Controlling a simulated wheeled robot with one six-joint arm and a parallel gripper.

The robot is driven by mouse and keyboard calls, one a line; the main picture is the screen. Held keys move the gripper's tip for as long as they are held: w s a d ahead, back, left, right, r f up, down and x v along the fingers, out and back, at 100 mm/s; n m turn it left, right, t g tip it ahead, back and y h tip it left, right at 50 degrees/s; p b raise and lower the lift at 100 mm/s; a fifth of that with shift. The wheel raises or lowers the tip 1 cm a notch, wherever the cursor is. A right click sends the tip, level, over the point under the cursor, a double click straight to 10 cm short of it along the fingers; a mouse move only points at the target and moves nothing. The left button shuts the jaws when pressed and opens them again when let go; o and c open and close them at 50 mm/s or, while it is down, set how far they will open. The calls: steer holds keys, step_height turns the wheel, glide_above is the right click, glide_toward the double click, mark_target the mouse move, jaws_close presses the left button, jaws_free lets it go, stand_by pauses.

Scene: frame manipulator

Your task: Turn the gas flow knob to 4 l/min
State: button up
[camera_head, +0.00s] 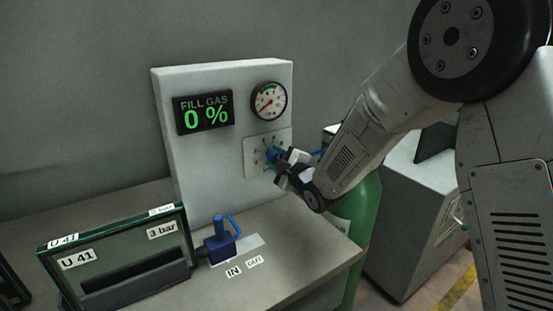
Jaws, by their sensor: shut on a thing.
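The blue gas flow knob (272,155) sits on a light square dial plate (251,160) with dark marks, on the front of a white upright panel (180,130). My gripper (277,160) is at the plate, coming from the right, and is shut on the knob. Its fingers hide part of the knob and of the marks, and I cannot read the knob's setting. A display (205,113) on the panel reads "FILL GAS 0 %". A round gauge (268,101) is above the plate; its needle is too small to read.
A blue valve (219,244) with handles stands on the bench (290,262), by "IN" and "OUT" labels. A dark-framed unit (120,262) marked "U 41" and "3 bar" is at front left. A green gas cylinder (361,215) stands below my arm, beside a grey cabinet (410,220).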

steer(key=n, duration=0.7)
stand_by(0.5)
steer(key=o, duration=1)
steer(key=shift+s+d, duration=0.1)
steer(key=shift+s, duration=0.05)
steer(key=v, duration=0.7)
steer(key=shift+s+d, duration=0.15)
steer(key=shift+s, duration=0.1)
